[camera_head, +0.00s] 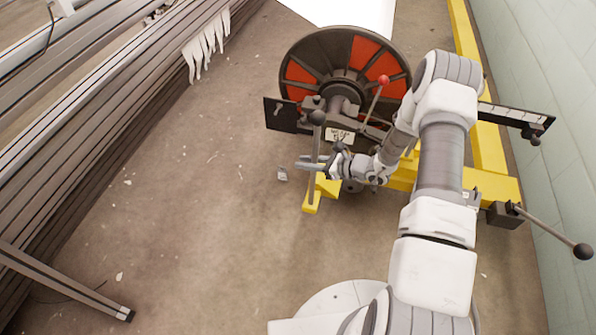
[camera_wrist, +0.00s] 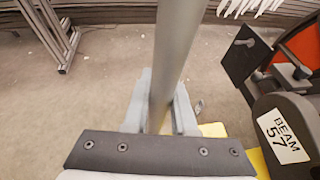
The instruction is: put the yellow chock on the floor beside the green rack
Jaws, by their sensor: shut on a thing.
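The yellow chock (camera_head: 312,203) is low at the near left side of the beam stand. A grey upright rod with a black ball knob (camera_head: 317,117) rises from it as a handle. My gripper (camera_head: 314,163) is shut on this handle, partway up. In the wrist view the grey rod (camera_wrist: 178,45) passes between my fingers (camera_wrist: 160,105). Yellow parts show low at the right there, but I cannot tell which belong to the chock. I cannot tell whether the chock touches the floor. No green rack can be made out in either view.
A large reel (camera_head: 345,75) with red-orange panels stands on a yellow frame (camera_head: 495,187), with a "BEAM 57" label (camera_wrist: 283,136). Long grey rails (camera_head: 100,100) line the left. A pale green wall (camera_head: 550,120) is at right. The concrete floor (camera_head: 200,220) is mostly clear.

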